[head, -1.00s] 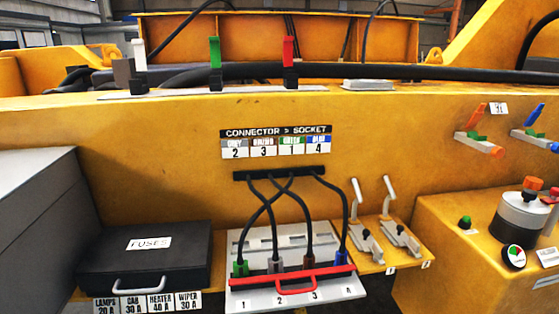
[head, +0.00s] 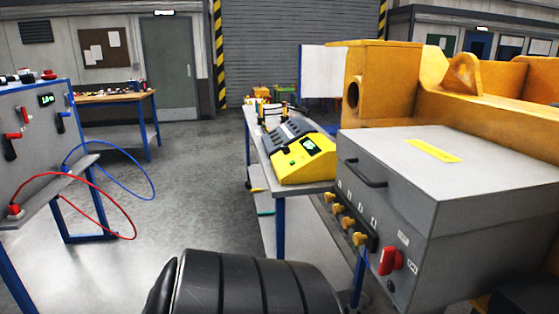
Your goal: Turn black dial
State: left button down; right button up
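No black dial that I can make out shows in the head view now. Neither of my grippers is in view.
A grey panel stand (head: 35,140) with a red cable is at the left. A table (head: 318,187) bears a yellow device (head: 304,158) in the middle. A workbench (head: 115,97) stands behind. The grey floor (head: 190,200) between is open.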

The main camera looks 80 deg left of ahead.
aim_at(285, 150)
jog(key=u, duration=2.45)
jog(key=i+j+z, duration=0.1)
jog(key=z, duration=0.3)
jog(key=i+j+z, duration=0.2)
jog(key=z, duration=0.25)
jog(key=i+j+z, duration=0.2)
jog(key=z, duration=0.2)
